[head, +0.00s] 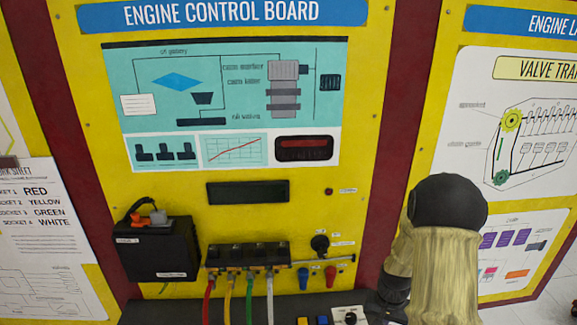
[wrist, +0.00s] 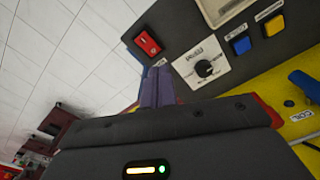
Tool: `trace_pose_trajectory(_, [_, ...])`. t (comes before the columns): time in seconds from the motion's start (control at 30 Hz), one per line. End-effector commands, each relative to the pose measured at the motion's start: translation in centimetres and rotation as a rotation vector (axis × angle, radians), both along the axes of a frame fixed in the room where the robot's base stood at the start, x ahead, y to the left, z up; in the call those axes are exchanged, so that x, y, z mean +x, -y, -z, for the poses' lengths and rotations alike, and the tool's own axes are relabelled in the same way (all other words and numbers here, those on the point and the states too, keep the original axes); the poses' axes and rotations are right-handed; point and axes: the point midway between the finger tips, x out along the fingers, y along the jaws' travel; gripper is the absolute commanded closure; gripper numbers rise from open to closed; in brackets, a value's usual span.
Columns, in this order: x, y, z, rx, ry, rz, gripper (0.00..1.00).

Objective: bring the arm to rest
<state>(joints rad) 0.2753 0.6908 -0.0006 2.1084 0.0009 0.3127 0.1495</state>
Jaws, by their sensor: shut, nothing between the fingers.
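My gripper (wrist: 157,86) is shut and empty in the wrist view, its two fingers together. The fingertips appear close to the dark console panel, between a red switch (wrist: 148,42) and a white plate with a black dial (wrist: 203,66); I cannot tell whether they touch it. In the head view my arm, with a black rounded joint and tan covering, stands at the lower right in front of the boards. The gripper itself cannot be made out there.
The engine control board (head: 225,190) fills the middle. A black box (head: 160,250) hangs at its left. A socket block (head: 247,256) has red, yellow, green and white cables hanging down. Blue (wrist: 241,44) and yellow (wrist: 273,25) buttons sit on the console. Tiled floor (wrist: 65,45) is open at the left in the wrist view.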

Motion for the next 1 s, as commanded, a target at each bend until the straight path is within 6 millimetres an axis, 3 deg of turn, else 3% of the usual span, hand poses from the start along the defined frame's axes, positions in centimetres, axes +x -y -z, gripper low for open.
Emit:
trace_pose_trajectory(0.2, [-2.2, -4.2, -5.7, -0.018, 0.065, -0.133, 1.0])
trace_pose_trajectory(0.5, [-7.6, -9.2, -11.4, -0.037, 0.15, -0.314, 1.0])
trace_pose_trajectory(0.7, [-11.2, -11.2, -13.2, -0.046, 0.192, -0.406, 1.0])
trace_pose_trajectory(1.0, [-12.0, -11.5, -13.6, -0.047, 0.198, -0.425, 1.0])
